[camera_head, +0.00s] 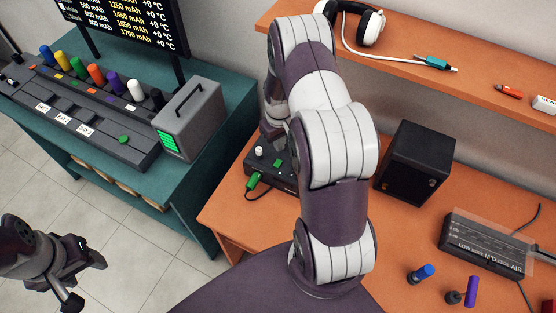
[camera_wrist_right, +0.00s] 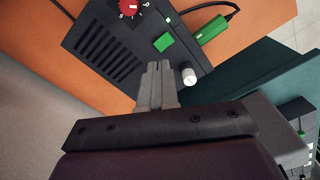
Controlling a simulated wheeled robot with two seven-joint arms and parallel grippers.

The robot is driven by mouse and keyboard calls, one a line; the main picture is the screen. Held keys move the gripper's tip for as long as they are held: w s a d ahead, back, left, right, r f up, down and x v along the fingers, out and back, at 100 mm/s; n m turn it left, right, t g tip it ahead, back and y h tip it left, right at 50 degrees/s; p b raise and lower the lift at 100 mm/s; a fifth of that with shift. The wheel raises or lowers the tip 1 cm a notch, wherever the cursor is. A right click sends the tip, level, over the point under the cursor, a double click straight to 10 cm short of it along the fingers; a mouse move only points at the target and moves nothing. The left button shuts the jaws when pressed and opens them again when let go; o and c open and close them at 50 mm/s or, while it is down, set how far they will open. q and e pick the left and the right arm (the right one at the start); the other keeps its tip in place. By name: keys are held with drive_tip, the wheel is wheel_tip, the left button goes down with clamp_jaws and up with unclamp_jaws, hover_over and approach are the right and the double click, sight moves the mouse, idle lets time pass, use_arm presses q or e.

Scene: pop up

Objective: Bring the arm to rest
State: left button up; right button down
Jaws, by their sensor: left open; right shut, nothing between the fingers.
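My right arm (camera_head: 325,110) reaches over the orange desk, its white and dark links filling the middle of the head view. My right gripper (camera_wrist_right: 157,85) is shut and empty in the right wrist view. Its fingertips are over a black device (camera_wrist_right: 110,55) with a red dial (camera_wrist_right: 130,6), a green button (camera_wrist_right: 163,42) and a white knob (camera_wrist_right: 189,76). Contact with the device cannot be told. In the head view the arm hides most of this gripper. My left gripper (camera_head: 84,281) is open and empty at the lower left, over the tiled floor.
A black speaker (camera_head: 415,165) stands right of the arm. A shelf (camera_head: 480,75) above holds headphones (camera_head: 368,27). A flat labelled box (camera_head: 482,245) lies at the right. A teal table (camera_head: 215,150) at the left bears a grey case (camera_head: 188,120) and a charger row (camera_head: 80,110).

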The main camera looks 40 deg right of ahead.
idle(0.3)
drive_tip(key=s+a+r, duration=0.5)
drive_tip(key=a+r, duration=0.3)
drive_tip(key=s+a+r+t, duration=0.1)
drive_tip(key=s+a+r, duration=0.5)
drive_tip(key=a+r, duration=0.2)
drive_tip(key=shift+s+a+r+n, duration=0.3)
drive_tip(key=shift+r+n, duration=0.1)
drive_tip(key=shift+r, duration=0.2)
